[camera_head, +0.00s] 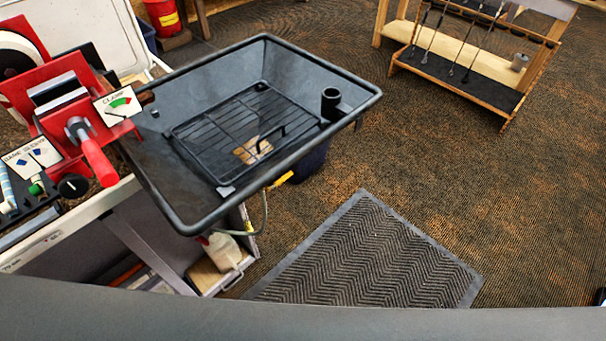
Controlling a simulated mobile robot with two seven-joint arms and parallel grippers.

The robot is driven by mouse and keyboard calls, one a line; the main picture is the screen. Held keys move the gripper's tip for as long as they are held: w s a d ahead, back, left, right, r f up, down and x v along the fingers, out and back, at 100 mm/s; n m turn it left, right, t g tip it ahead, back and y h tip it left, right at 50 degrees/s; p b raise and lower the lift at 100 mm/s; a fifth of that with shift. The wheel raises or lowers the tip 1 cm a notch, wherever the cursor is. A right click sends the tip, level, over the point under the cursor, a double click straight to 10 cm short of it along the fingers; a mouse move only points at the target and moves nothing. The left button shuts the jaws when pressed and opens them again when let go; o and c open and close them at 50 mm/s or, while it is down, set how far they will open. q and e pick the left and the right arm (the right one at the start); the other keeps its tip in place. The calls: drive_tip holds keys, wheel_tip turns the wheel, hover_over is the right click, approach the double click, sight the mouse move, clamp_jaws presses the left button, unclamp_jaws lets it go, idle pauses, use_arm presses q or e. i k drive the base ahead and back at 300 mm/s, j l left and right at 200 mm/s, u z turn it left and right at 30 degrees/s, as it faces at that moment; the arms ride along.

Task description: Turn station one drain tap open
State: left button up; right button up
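A black drain tray (172,191) stands at the left of the head view, with a wire rack (215,118) in it. A yellow lever, apparently the drain tap (281,180), sticks out below the tray's right rim. A thin hose (265,213) hangs near it and curves down to the left. The tap's body is mostly hidden under the rim, and I cannot tell whether it is open or shut. Neither gripper can be made out in this view.
A bench with a red clamp (98,160) stands left of the tray. A white jug (222,250) sits low below the tray. A ribbed mat (370,260) lies on the open floor to the right. A wooden club rack (470,66) stands at the back right.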

sight(283, 178)
drive_tip(key=i+l+z, duration=0.2)
drive_tip(key=l, duration=0.25)
drive_tip(key=i+l+z, duration=0.2)
drive_tip(key=l, duration=0.2)
drive_tip(key=i+l+z, duration=0.55)
drive_tip(key=i+z, duration=0.15)
drive_tip(key=i, duration=0.2)
drive_tip(key=i+u, duration=0.35)
drive_tip(key=i, duration=0.25)
drive_tip(key=i+l+u, duration=0.35)
drive_tip(key=i, duration=0.2)
drive_tip(key=i+u, duration=0.2)
drive_tip(key=u, duration=0.25)
drive_tip(key=i+u, duration=0.2)
drive_tip(key=u, duration=0.25)
drive_tip(key=i+u, duration=0.2)
drive_tip(key=u, duration=0.3)
drive_tip(key=i+u, duration=0.15)
drive_tip(key=u, duration=0.3)
drive_tip(key=i+l+u, duration=0.15)
drive_tip(key=u, duration=0.3)
drive_tip(key=i+l+u, duration=0.1)
drive_tip(key=u, duration=0.3)
drive_tip(key=i+l+u, duration=0.25)
drive_tip(key=u, duration=0.15)
drive_tip(key=i+l+u, duration=0.15)
drive_tip(key=l+u, duration=0.15)
drive_tip(key=u, duration=0.15)
drive_tip(key=i+l+u, duration=0.15)
drive_tip(key=l+u, duration=0.25)
